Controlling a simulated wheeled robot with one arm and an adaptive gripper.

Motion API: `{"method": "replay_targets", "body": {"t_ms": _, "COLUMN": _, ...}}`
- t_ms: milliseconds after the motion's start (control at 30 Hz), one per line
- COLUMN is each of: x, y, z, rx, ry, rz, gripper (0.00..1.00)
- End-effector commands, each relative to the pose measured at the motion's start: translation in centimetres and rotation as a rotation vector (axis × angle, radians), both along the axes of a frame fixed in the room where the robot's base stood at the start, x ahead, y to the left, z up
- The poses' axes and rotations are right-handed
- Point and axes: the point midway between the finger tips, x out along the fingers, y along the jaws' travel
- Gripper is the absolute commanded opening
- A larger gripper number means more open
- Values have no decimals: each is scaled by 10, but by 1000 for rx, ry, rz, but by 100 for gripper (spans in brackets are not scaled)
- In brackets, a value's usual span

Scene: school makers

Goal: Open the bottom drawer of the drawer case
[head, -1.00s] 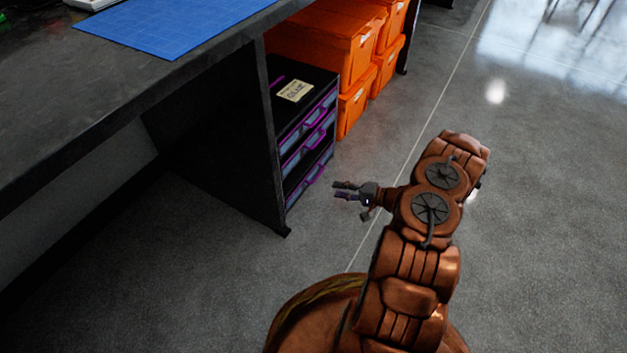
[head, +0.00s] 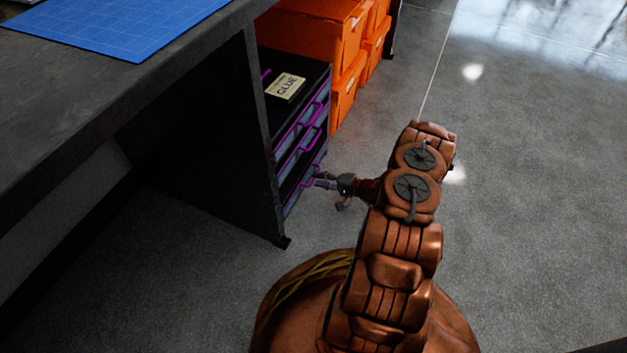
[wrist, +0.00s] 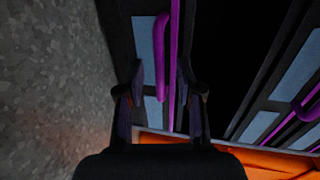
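The drawer case (head: 312,72) is black with blue-grey drawer fronts and purple handles, standing under the workbench. Its bottom drawer (wrist: 146,38) fills the upper middle of the wrist view, with a long purple handle (wrist: 161,60) on it. My gripper (head: 320,180) is at the front of the case, low down, by the bottom drawer in the head view. In the wrist view my gripper (wrist: 160,70) is open, one finger on each side of the handle, with gaps visible. The head view partly hides the bottom drawer behind my fingers.
A box labelled glue (head: 285,87) lies on top of the case. The bench side panel (head: 262,150) stands close to the left of the case. Orange boxes (head: 345,90) are stacked behind it. The floor (head: 530,200) to the right is clear.

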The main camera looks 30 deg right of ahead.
Motion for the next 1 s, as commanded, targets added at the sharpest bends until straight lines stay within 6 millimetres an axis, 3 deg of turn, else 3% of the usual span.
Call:
{"method": "replay_targets", "body": {"t_ms": 200, "x": 19, "y": 11, "z": -7, "rx": 2, "ry": 0, "rz": -1, "gripper": 36}}
{"method": "replay_targets", "body": {"t_ms": 600, "x": 24, "y": 13, "z": -7, "rx": 2, "ry": 1, "rz": -6, "gripper": 36}}
{"method": "replay_targets", "body": {"t_ms": 933, "x": 23, "y": 13, "z": -7, "rx": 1, "ry": 2, "rz": -6, "gripper": 2}}
{"method": "replay_targets", "body": {"t_ms": 1000, "x": 23, "y": 13, "z": -7, "rx": 1, "ry": 2, "rz": -6, "gripper": 0}}
